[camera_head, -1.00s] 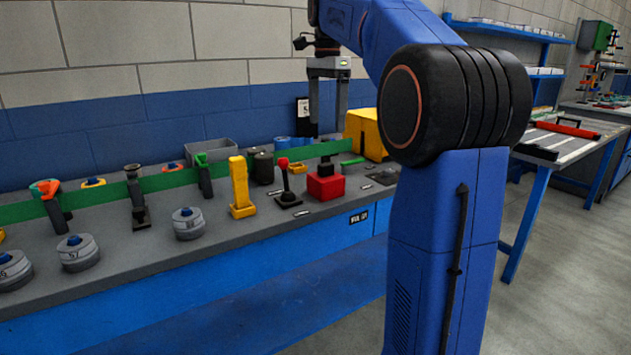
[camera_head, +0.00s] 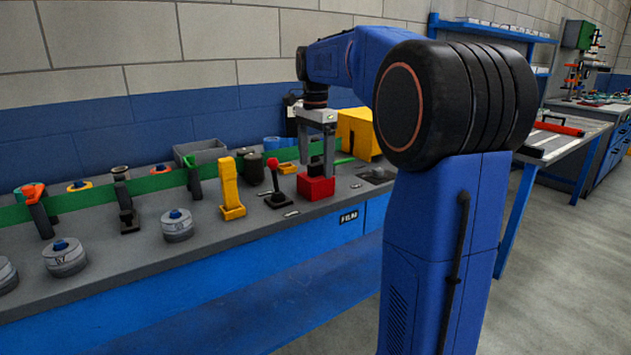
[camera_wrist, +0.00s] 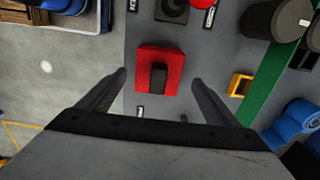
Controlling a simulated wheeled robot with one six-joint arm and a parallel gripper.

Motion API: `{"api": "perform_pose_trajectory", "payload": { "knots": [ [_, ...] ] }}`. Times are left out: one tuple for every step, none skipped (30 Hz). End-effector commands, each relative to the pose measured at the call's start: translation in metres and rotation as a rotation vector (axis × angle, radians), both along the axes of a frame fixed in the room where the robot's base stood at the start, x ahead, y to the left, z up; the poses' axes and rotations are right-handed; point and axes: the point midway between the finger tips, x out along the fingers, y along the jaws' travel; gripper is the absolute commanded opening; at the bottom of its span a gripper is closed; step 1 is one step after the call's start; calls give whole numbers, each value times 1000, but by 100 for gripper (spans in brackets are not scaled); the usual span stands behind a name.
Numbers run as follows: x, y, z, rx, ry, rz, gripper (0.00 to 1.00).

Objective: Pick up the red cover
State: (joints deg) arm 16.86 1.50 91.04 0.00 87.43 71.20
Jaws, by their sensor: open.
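The red cover (camera_head: 316,188) is a red block with a dark handle on top, sitting on the grey bench top near its front edge. In the wrist view the red cover (camera_wrist: 160,62) lies ahead of the fingertips, with its dark handle (camera_wrist: 158,77) in the middle. My gripper (camera_head: 316,174) is open and points down over the cover, its fingers partly hiding the handle in the head view. In the wrist view my gripper (camera_wrist: 159,77) has its empty fingers to either side of the handle's line, apart from it.
A red-knobbed joystick (camera_head: 274,180) and a yellow upright handle (camera_head: 230,188) stand left of the cover. A dark cylinder (camera_head: 253,168) and a yellow box (camera_head: 358,134) stand behind. A green strip (camera_head: 150,183) runs along the bench.

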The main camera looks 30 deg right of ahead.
Motion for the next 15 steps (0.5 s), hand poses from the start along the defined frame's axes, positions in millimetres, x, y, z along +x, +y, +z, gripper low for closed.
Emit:
{"api": "perform_pose_trajectory", "payload": {
  "knots": [
    [-1, 0, -5, 1, 2, 0, 84],
    [-2, 1, -9, 1, 2, 0, 84],
    [-2, 1, -14, 1, 2, 0, 84],
    [-3, 1, -19, 1, 3, 0, 84],
    [-4, 1, -23, 1, 2, 0, 84],
    [-4, 2, -29, 1, 2, 0, 84],
    [-4, 1, -33, 1, 2, 0, 84],
    [-4, 1, -36, 1, 2, 0, 84],
    [-4, 1, -40, 1, 2, 0, 84],
    [-3, 1, -43, 0, 1, 0, 84],
    [-4, 1, -45, 0, 1, 0, 84],
    [-4, 1, -47, 0, 1, 0, 84],
    [-3, 1, -48, 0, 1, 0, 84],
    [-3, 1, -48, 0, 1, 0, 84],
    [-3, 1, -48, 0, 1, 0, 84]
  ]
}}
